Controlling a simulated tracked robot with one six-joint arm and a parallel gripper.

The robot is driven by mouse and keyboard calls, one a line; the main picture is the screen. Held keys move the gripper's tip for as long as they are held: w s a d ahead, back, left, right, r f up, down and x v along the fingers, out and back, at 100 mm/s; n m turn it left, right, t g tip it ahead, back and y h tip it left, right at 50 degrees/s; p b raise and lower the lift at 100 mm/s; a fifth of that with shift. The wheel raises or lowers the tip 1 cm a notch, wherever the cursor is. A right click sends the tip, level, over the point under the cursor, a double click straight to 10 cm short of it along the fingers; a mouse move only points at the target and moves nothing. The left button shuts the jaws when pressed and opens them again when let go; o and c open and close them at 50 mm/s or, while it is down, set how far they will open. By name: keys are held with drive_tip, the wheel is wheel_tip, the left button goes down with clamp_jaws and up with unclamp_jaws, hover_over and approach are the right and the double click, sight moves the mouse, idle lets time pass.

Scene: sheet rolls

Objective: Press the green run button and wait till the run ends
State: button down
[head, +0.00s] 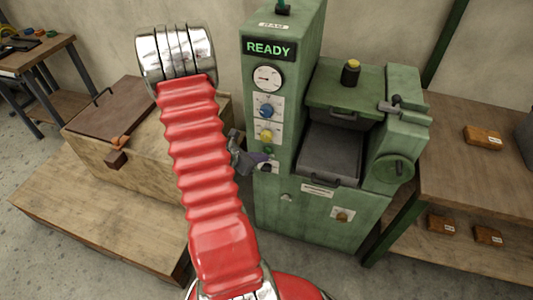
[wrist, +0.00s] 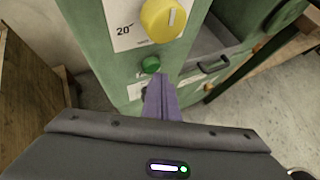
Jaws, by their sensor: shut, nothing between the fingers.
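The green run button (wrist: 150,64) is a small round knob on the front panel of the green machine (head: 325,215), below the yellow dial (wrist: 162,18). In the head view the green button (head: 268,150) shows just above my fingertips. My gripper (head: 265,157) is shut and empty, in front of the panel. In the wrist view its purple fingers (wrist: 160,78) point at the panel, with their tips just below and right of the button. They look apart from the button. The machine's display (head: 269,49) reads READY.
A blue dial (head: 266,109) and a gauge (head: 267,78) sit above the yellow dial. The machine's tray (head: 330,152) is to the right. A wooden chest (head: 140,145) stands to the left, and a wooden shelf table (head: 475,170) holds small blocks at the right.

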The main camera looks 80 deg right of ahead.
drive_tip(key=shift+d, duration=0.5)
idle(0.8)
drive_tip(key=shift+a, duration=0.9)
drive_tip(key=a, duration=0.5)
drive_tip(key=shift+w, duration=0.3)
idle(0.3)
idle(0.9)
